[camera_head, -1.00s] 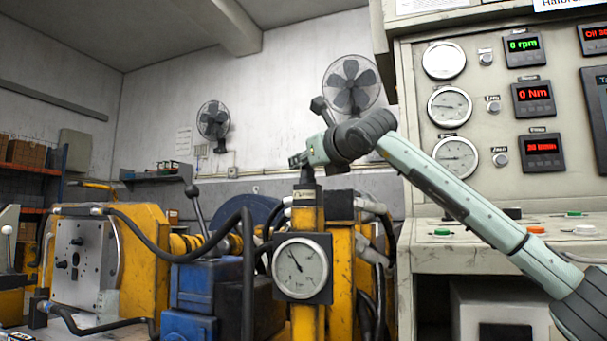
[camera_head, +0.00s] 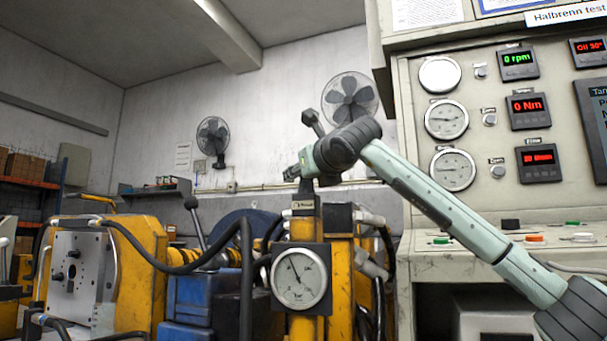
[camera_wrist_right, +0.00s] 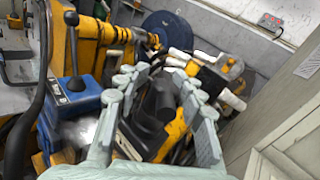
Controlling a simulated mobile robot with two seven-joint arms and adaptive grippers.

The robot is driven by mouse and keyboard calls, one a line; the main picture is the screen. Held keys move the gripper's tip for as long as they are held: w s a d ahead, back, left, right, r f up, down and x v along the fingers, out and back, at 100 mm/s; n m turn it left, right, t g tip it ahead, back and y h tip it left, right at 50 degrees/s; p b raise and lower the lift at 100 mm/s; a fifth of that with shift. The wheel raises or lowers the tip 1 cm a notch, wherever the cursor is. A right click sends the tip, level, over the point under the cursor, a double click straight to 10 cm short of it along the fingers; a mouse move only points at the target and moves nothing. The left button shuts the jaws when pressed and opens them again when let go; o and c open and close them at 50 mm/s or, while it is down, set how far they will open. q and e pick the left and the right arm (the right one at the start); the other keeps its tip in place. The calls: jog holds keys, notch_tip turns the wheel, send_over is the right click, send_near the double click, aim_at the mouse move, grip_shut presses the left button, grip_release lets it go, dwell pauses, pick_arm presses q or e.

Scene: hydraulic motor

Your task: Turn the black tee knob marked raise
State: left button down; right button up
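A black tee knob (camera_head: 307,186) stands on top of the yellow post (camera_head: 305,228) that carries a round gauge. A small label on the post is too small to read. My right gripper (camera_head: 292,173) is at the top of this post, level with the knob. In the right wrist view, my right gripper (camera_wrist_right: 160,80) is open, with its two pale fingers on either side of a black knob (camera_wrist_right: 157,103). Gaps show between knob and fingers; contact cannot be made out. My left gripper is not in view.
A round gauge (camera_head: 300,279) sits on the post below the gripper. A blue unit (camera_head: 195,300) with a black lever (camera_head: 195,215) is to the left, near black hoses. The control cabinet (camera_head: 470,215) stands at the right, close behind my arm.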

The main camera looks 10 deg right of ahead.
jog(key=shift+o, duration=0.3)
jog(key=shift+r, duration=0.1)
jog(key=shift+d, duration=0.1)
jog(key=shift+s, duration=0.3)
jog(key=s+d, duration=0.1)
jog(key=s, duration=1)
jog(key=shift+s, duration=0.2)
jog(key=shift+d, duration=0.1)
